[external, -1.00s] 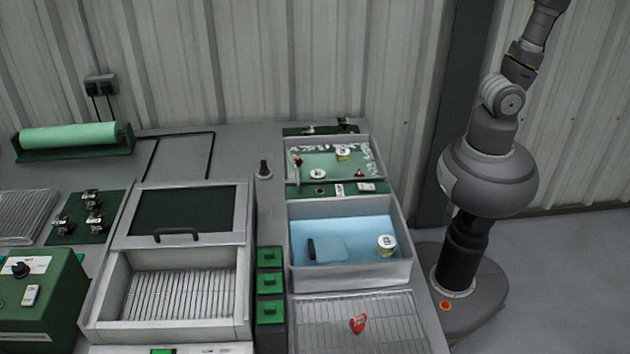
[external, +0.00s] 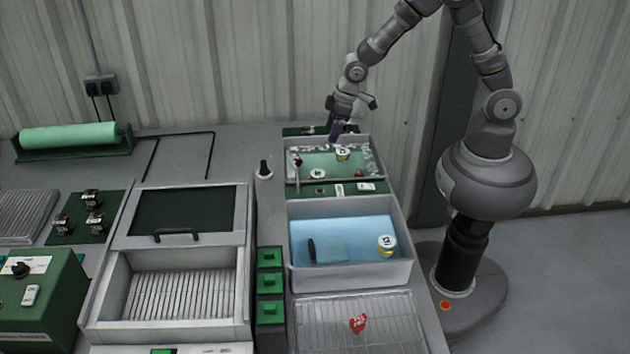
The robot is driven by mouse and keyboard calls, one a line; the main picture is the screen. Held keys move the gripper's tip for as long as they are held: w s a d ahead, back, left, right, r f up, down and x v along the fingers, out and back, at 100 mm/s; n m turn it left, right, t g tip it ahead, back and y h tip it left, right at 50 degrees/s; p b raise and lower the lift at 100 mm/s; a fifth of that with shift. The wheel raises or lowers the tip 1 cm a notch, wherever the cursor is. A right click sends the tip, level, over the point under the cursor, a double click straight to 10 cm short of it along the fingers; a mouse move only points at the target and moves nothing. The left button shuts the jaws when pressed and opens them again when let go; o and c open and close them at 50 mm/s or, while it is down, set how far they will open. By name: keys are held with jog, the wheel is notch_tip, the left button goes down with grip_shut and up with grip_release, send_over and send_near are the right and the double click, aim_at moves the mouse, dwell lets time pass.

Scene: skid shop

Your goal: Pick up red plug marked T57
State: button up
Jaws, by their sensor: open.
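Several small red things show, and I cannot read T57 on any of them. A red piece with white marking (external: 358,323) lies on the wire rack at the front right. A small red thing (external: 298,162) is at the left side of the rear tray (external: 377,158). Another small red thing (external: 358,184) is at that tray's front edge. My gripper (external: 335,134) is open, pointing down above the back edge of the rear tray. It is apart from all the red things.
The rear tray also holds white-topped round pieces (external: 343,153) in pale green. A black knob (external: 264,169) stands on the bench.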

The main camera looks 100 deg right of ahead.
aim_at(360, 174)
jog(key=s+f+g, duration=0.1)
jog(key=s+f, duration=0.2)
jog(key=f, duration=0.1)
jog(key=s+f+g, duration=0.1)
jog(key=s+f, duration=0.2)
jog(key=f, duration=0.1)
jog(key=s+f+g, duration=0.1)
jog(key=s+f, duration=0.1)
jog(key=f, duration=0.2)
jog(key=shift+s+f+y, duration=0.25)
jog(key=shift+s+y, duration=0.15)
jog(key=f+b, duration=0.2)
jog(key=f, duration=0.2)
jog(key=f+b, duration=0.2)
jog(key=f, duration=0.2)
jog(key=shift+s+a, duration=0.15)
jog(key=shift+s, duration=0.05)
jog(key=shift+c, duration=0.4)
jog(key=c, duration=1.1)
